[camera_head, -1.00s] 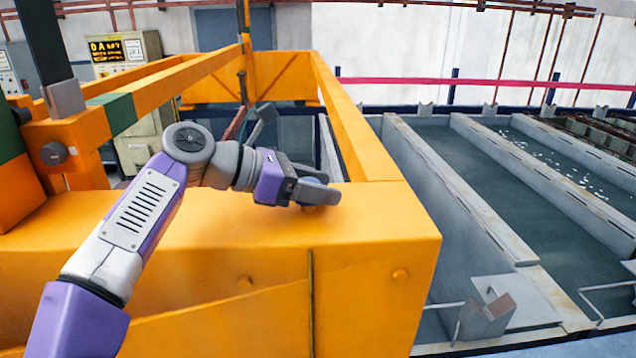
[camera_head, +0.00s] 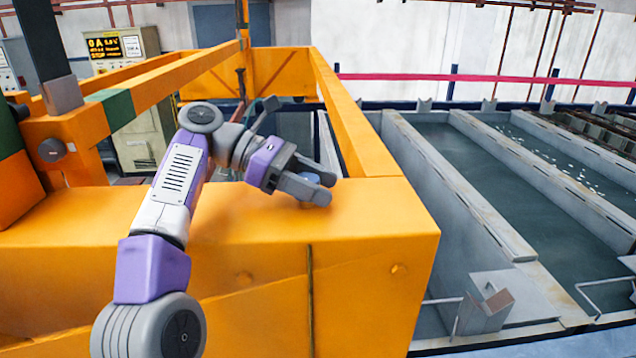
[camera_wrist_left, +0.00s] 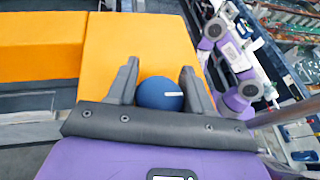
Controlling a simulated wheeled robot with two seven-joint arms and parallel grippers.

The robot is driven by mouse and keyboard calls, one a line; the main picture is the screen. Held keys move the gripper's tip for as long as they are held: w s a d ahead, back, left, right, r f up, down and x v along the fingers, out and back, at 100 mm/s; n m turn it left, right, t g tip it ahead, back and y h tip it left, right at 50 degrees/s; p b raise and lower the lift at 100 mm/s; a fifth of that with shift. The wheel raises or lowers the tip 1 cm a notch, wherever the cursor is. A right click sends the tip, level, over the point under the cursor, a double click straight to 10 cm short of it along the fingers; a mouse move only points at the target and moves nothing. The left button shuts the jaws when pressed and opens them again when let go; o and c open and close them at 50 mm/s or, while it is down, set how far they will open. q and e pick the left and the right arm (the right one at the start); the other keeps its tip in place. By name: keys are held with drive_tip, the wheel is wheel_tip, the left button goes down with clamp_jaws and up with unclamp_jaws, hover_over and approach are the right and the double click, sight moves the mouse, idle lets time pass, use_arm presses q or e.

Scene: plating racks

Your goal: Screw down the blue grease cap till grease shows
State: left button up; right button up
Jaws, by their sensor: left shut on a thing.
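The blue grease cap (camera_wrist_left: 160,94) is round, with a short white mark on its face. It sits on the flat top of the orange beam (camera_head: 370,225), near the corner. My left gripper (camera_head: 322,188) is shut on the cap, one finger on each side. In the left wrist view the gripper (camera_wrist_left: 160,88) frames the cap between its fingers. In the head view the fingers hide most of the cap, and only a small blue part (camera_head: 310,177) shows. I see no grease around the cap. My right gripper is not in view.
Orange rails (camera_head: 345,120) run back from the beam around an open gap. Liquid-filled tanks (camera_head: 430,160) with grey walls lie to the right, below the beam. A control cabinet (camera_head: 125,45) with a lit display stands at the back left. The beam top right of the gripper is clear.

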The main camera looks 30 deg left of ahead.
use_arm(q)
drive_tip(key=shift+r, duration=0.2)
drive_tip(key=o, duration=0.7)
drive_tip(key=shift+o, duration=1.3)
drive_tip(key=shift+s+a+f, duration=0.1)
drive_tip(key=shift+a, duration=0.05)
drive_tip(key=shift+t, duration=0.3)
